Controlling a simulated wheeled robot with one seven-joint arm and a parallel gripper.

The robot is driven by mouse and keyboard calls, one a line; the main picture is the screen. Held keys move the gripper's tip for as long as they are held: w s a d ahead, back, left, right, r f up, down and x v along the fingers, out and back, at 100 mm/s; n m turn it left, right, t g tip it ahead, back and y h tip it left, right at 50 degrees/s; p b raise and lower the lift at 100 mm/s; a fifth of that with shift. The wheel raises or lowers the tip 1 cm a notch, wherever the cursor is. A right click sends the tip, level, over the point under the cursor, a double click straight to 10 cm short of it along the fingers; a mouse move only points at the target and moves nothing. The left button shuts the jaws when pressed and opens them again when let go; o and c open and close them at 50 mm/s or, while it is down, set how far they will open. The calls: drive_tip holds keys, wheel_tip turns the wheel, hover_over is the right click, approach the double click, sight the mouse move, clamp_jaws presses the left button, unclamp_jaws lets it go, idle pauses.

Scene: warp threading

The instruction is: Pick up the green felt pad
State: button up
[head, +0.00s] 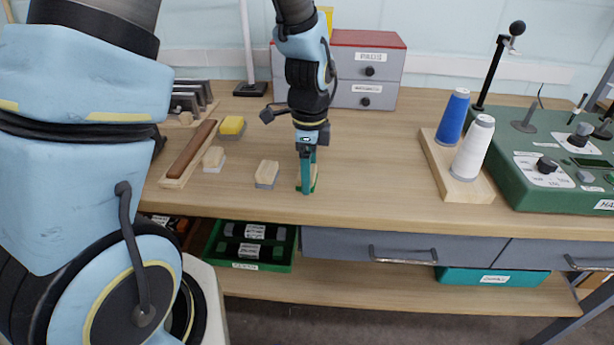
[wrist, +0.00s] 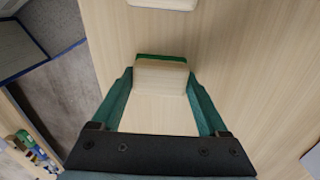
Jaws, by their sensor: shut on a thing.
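The green felt pad (head: 314,184) is a small wooden block with a green felt layer along its bottom edge. It stands on the wooden bench near the front edge, partly hidden by my gripper. In the wrist view the pad (wrist: 160,72) shows as a pale wood block with a green strip on its far side. My gripper (head: 306,188) points down over it, with its teal fingers on either side of the block. The gripper (wrist: 160,88) is shut on the block. I cannot tell whether the pad is still touching the bench.
A long brown bar (head: 190,149) lies beyond. Thread cones (head: 472,148) and a green machine (head: 560,165) stand right. The bench between is clear.

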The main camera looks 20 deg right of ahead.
drive_tip(key=shift+c, duration=0.3)
drive_tip(key=shift+r, duration=0.2)
wheel_tip(320, 180, up, 10)
drive_tip(key=shift+f+b, duration=0.2)
drive_tip(key=shift+b, duration=0.5)
